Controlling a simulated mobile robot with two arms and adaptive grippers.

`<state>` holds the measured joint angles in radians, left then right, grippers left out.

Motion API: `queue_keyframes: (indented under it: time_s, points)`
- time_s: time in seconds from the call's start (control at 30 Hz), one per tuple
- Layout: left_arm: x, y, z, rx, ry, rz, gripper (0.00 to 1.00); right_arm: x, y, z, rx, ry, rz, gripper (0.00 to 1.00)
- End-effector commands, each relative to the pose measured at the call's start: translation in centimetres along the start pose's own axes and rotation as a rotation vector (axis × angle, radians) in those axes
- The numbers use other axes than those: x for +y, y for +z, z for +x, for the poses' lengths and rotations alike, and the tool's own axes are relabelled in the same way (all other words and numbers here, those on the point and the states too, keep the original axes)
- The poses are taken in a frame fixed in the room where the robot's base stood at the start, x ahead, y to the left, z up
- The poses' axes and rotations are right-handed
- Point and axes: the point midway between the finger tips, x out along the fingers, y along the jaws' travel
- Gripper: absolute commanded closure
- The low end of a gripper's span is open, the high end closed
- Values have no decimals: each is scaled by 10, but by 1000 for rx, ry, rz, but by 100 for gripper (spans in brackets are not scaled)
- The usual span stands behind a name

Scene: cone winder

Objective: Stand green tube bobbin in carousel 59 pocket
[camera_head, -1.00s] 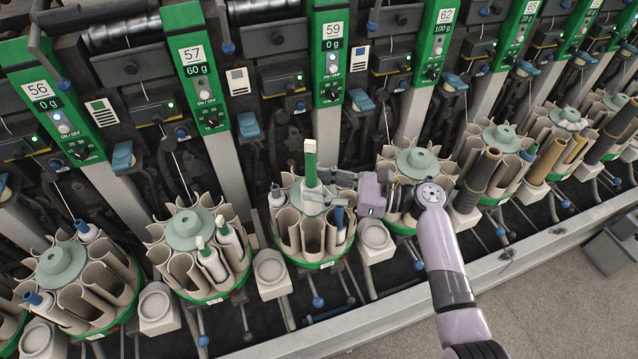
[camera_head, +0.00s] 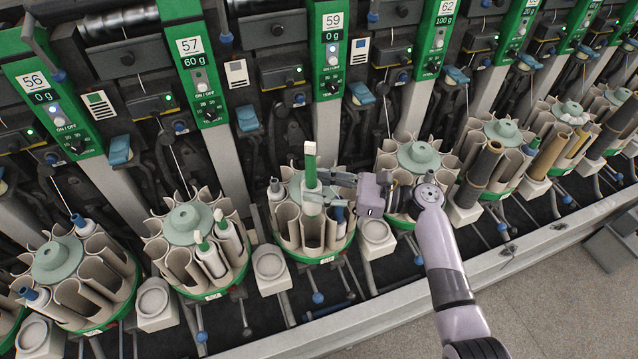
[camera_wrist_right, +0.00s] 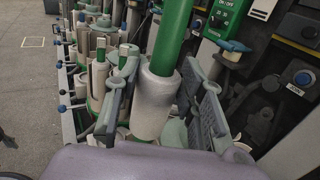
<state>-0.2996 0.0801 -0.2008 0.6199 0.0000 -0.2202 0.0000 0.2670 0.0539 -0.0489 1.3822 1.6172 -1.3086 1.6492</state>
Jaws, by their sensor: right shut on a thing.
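My right gripper (camera_head: 326,189) is shut on the green tube bobbin (camera_head: 310,172), which stands upright with its pale top up, at the front of carousel 59 (camera_head: 322,258). In the right wrist view the bobbin (camera_wrist_right: 153,105) shows its white yarn body and green tube between my two finger pads (camera_wrist_right: 155,110). Its lower end is at the mouths of the carousel's beige pockets; I cannot tell how deep it sits. Another bobbin with a blue tip (camera_head: 340,215) is in a pocket at the right of this carousel. My left gripper is not in view.
Carousel 57 (camera_head: 200,292) at the left holds two green-tipped bobbins. Carousel 62 (camera_head: 408,160) stands close behind my right wrist. Round pale cups (camera_head: 270,265) sit between carousels. A metal rail (camera_head: 370,312) runs along the front, with open floor at the lower right.

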Motion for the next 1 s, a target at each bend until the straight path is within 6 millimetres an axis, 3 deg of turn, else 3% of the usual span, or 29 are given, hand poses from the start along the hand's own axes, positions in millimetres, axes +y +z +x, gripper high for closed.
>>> queue_keyframes:
  time_s: [0.23,0.7,1.0]
  points:
    - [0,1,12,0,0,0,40,0,-17,0,0,0,0,93]
    - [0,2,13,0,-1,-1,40,0,-20,0,0,0,-1,93]
    - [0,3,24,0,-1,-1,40,0,-37,0,0,0,0,93]
